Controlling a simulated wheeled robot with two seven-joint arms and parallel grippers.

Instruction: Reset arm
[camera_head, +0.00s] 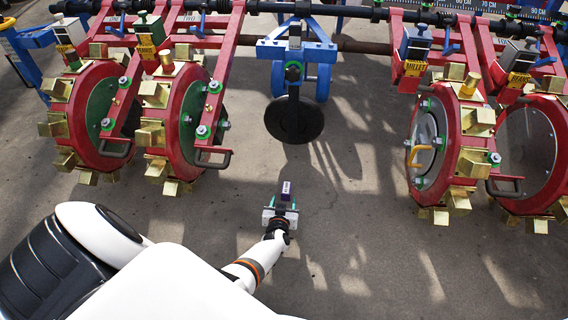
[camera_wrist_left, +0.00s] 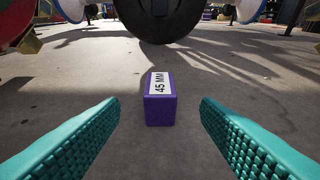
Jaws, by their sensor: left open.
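My left gripper (camera_head: 281,212) is low over the floor in front of the planter. In the left wrist view its two teal ribbed fingers (camera_wrist_left: 160,130) are spread wide, with nothing between them touching either one. A purple block (camera_wrist_left: 160,110) with a white "45 MM" label lies ahead between the fingers, apart from both. The purple block also shows in the head view (camera_head: 286,191), just beyond the gripper. My right gripper is in neither view.
The punch planter fills the top, with red-and-gold punch wheels (camera_head: 98,115) at left and more (camera_head: 437,150) at right. A dark disc (camera_head: 294,120) on a blue frame (camera_head: 297,50) hangs at the centre. The grey floor (camera_head: 350,225) is clear around the gripper.

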